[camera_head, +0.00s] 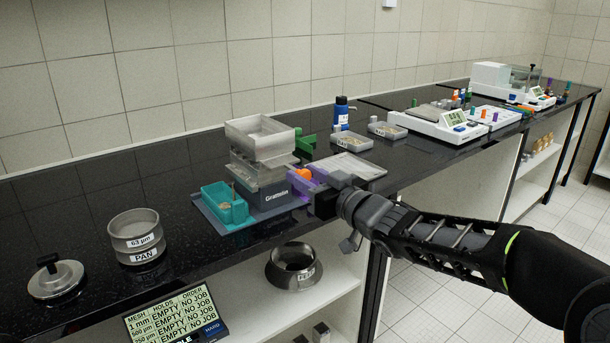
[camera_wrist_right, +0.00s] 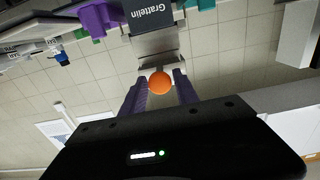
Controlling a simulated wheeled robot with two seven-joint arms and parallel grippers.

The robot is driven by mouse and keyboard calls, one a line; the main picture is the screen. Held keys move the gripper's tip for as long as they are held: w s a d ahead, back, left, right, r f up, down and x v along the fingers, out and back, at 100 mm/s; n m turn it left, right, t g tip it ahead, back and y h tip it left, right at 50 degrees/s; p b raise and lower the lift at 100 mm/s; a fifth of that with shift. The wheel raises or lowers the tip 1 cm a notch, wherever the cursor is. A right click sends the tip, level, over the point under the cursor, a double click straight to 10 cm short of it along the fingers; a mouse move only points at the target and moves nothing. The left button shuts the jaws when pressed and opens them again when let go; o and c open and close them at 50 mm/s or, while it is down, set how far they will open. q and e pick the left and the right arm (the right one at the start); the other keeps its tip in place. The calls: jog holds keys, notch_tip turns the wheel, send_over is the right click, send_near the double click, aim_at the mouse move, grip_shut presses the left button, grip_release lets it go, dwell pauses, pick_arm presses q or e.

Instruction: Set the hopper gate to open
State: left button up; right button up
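The Gratelin machine (camera_head: 270,194) stands on the bench with a grey metal hopper (camera_head: 258,136) on top. An orange ball knob (camera_head: 304,174) sits at its right side, and I take it to be the gate's handle. The knob also shows in the right wrist view (camera_wrist_right: 160,83), between the two purple fingers of my right gripper (camera_wrist_right: 160,88). The fingers flank it closely; whether they press on it I cannot tell. The gate plate itself is hidden, so its setting does not show. My left gripper is out of view.
A teal tray (camera_head: 225,208) stands at the machine's left. A flat metal tray (camera_head: 350,167) lies just behind my right gripper. A sieve stack (camera_head: 137,238) and lid (camera_head: 56,279) stand at the left. A display (camera_head: 176,318) is at the front. The dark bench between them is clear.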

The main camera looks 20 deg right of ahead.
jog(key=shift+o, duration=1.1)
jog(key=v, duration=0.7)
jog(key=shift+s+p, duration=0.35)
jog(key=shift+s, duration=0.05)
jog(key=shift+d, duration=0.1)
